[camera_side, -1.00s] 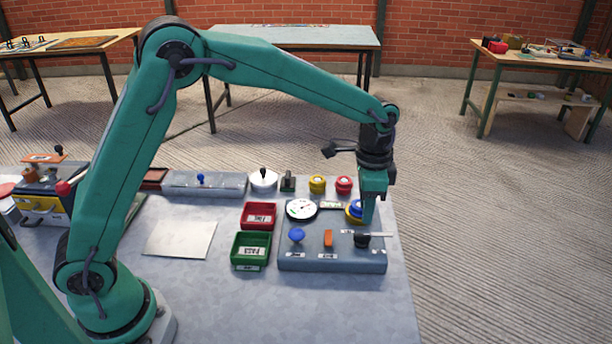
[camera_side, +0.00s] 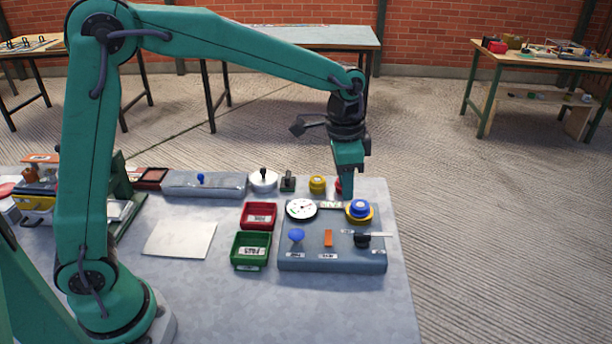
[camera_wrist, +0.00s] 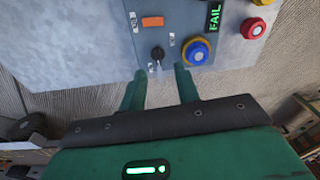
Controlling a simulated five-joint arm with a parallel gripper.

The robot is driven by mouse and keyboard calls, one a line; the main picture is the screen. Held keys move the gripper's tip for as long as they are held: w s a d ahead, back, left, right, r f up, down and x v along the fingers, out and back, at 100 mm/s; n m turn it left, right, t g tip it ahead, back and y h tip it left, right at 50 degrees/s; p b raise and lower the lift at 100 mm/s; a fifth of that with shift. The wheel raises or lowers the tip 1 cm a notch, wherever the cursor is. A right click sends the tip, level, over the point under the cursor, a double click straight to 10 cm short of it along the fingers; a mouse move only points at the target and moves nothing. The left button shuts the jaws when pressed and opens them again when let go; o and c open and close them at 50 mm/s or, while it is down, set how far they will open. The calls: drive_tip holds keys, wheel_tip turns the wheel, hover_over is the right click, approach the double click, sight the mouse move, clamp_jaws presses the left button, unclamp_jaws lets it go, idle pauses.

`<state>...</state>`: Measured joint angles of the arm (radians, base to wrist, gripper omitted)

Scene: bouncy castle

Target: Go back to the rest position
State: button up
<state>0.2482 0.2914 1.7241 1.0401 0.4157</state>
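My gripper (camera_side: 347,194) hangs from the raised arm, fingers pointing down, above the back of the grey control panel (camera_side: 310,262). In the wrist view its two green fingers (camera_wrist: 160,88) stand apart with nothing between them. The blue button on a yellow ring (camera_side: 359,209) lies to the right of the fingertips in the side view and appears clear of them. It also shows in the wrist view (camera_wrist: 197,52). The panel bears a black knob (camera_side: 362,241), an orange switch (camera_side: 328,238), a blue knob (camera_side: 296,235) and a dial (camera_side: 301,208). A small display (camera_wrist: 214,17) reads FAIL.
A red tray (camera_side: 259,216) and a green tray (camera_side: 251,251) sit left of the panel. A yellow button (camera_side: 317,184) and a partly hidden red button stand behind it. A pale sheet (camera_side: 180,239) lies farther left. The table's right edge is close to the panel.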

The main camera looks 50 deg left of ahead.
drive_tip(key=s+a+r+n+t, duration=0.2)
drive_tip(key=s+a+r+n, duration=0.1)
drive_tip(key=s+a+r, duration=0.55)
drive_tip(key=s+a+f+n+t, duration=0.2)
drive_tip(key=s+a+n, duration=0.1)
drive_tip(key=s, duration=1.1)
drive_tip(key=shift+f+n+t, duration=0.15)
drive_tip(key=shift+n+t, duration=0.15)
drive_tip(key=shift+n, duration=0.5)
